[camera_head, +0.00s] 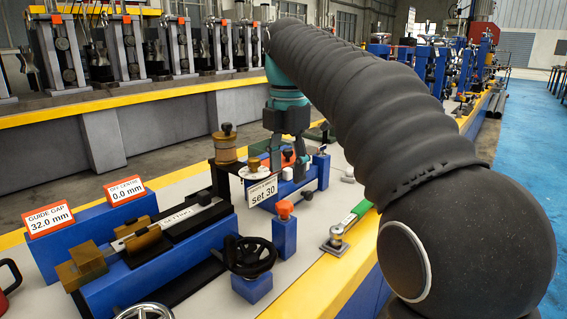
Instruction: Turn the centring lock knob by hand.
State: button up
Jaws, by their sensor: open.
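An orange-red knob (284,208) tops a blue post at the front middle of the bench. I cannot read a label on it, so I cannot tell whether it is the centring lock knob. My gripper (288,172) points down behind it and farther off, with its two dark fingers apart. A small red-orange piece and a white piece show between or behind the fingers; contact cannot be told. Left of the fingers, a brown knob (254,164) stands on a pale round dial above a sign (262,191) reading "set 30".
Displays read guide gap 32.0 mm (49,220) and off centre 0.0 mm (124,190). A black handwheel (249,256) stands in front of the post. A brass cylinder (225,148) rises left of the dial. A green-handled tool (348,225) lies right, near the yellow edge.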

aim_at(284, 205)
jog(key=shift+w+a+n, duration=0.2)
jog(key=shift+w+n, duration=0.05)
jog(key=shift+n, duration=0.05)
jog(key=shift+w+f, duration=0.1)
jog(key=shift+f, duration=3.8)
jog(key=shift+f, duration=0.1)
jog(key=c, duration=0.9)
